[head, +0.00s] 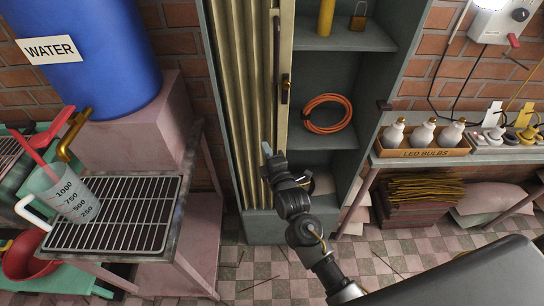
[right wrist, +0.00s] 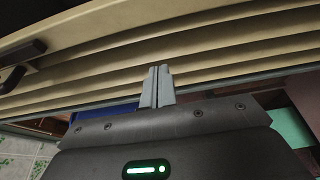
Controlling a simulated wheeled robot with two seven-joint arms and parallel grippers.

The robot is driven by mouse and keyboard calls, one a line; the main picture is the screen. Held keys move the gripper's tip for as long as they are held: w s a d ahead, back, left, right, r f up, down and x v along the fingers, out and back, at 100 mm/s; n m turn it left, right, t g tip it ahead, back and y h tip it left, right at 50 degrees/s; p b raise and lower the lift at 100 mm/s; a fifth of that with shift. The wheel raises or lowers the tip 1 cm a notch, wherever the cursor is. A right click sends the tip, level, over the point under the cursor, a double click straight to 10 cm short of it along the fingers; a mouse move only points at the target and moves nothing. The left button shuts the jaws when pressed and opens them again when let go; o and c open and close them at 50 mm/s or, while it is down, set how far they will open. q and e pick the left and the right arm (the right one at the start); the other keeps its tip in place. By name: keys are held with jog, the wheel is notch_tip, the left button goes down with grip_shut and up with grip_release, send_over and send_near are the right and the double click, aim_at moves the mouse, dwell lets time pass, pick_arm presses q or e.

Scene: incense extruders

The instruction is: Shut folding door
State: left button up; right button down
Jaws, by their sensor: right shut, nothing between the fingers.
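A cream accordion folding door (head: 237,90) covers the left part of a grey cabinet in the head view. Its leading edge carries a dark handle (head: 285,88). To the right of that edge the shelves stand open to view. My right gripper (head: 267,150) is shut and empty, in front of the lower part of the door near its leading edge. In the right wrist view its two fingertips (right wrist: 157,72) are together in front of the door's pleats (right wrist: 210,50), and the handle (right wrist: 20,62) is at the upper left. I cannot tell whether the fingers touch the door. My left gripper is not in view.
An orange coiled cable (head: 327,114) and a padlock (head: 358,18) are on the cabinet shelves. A box of LED bulbs (head: 422,148) stands on a shelf to the right. A wire rack (head: 115,215) with a measuring jug (head: 70,192) is at left, below a blue water barrel (head: 90,50).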

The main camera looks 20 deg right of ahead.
aim_at(271, 133)
jog(key=w, duration=0.4)
jog(key=shift+a, duration=0.15)
jog(key=d+p, duration=0.2)
jog(key=shift+s+d, duration=0.15)
jog(key=shift+d, duration=0.2)
jog(key=shift+s+d, duration=0.15)
jog(key=shift+d, duration=0.4)
